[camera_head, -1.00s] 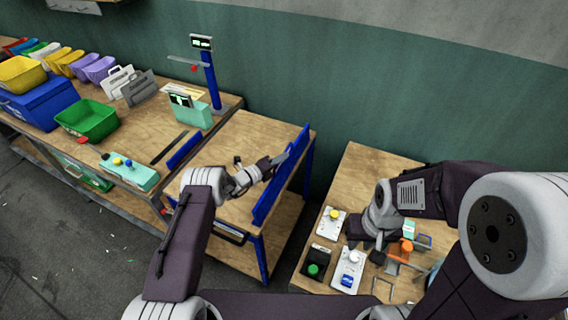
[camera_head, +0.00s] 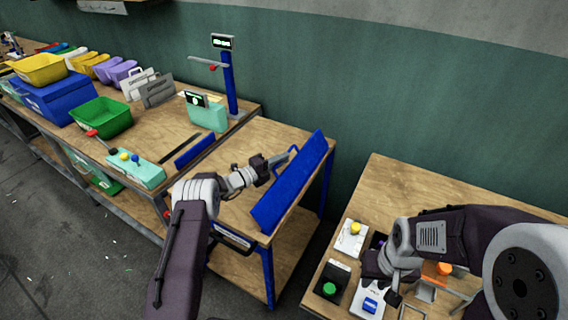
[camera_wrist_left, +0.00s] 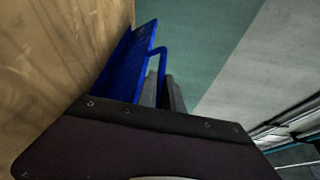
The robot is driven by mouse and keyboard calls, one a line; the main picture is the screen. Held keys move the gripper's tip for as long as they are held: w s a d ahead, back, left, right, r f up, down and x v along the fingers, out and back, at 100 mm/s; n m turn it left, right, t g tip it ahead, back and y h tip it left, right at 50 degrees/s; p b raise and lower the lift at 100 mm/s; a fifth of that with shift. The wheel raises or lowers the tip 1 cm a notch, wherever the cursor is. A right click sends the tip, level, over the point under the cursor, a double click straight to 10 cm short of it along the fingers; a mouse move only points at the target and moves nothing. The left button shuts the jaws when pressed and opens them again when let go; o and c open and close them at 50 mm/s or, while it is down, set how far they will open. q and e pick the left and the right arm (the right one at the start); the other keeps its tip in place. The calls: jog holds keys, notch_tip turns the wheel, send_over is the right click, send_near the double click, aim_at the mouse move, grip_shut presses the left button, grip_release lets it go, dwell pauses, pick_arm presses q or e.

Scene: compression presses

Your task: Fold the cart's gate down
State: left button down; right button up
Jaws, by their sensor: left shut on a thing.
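The cart (camera_head: 238,142) has a wooden top and blue legs. Its blue gate (camera_head: 292,185) runs along the cart's right edge and is tilted, with its broad face showing. A blue handle (camera_head: 293,153) sticks out from the gate's far part.
The right table (camera_head: 400,190) holds a yellow-button box (camera_head: 351,237), a green-button box (camera_head: 331,282) and other small devices. The left bench (camera_head: 160,120) carries a green bin (camera_head: 101,117) and a blue post (camera_head: 229,85). A floor gap separates cart and right table.

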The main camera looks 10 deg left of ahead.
pick_arm(q)
jog(key=shift+f, duration=0.15)
jog(key=c, duration=1.8)
grip_release()
jog(key=shift+o, duration=0.2)
jog(key=v, duration=0.9)
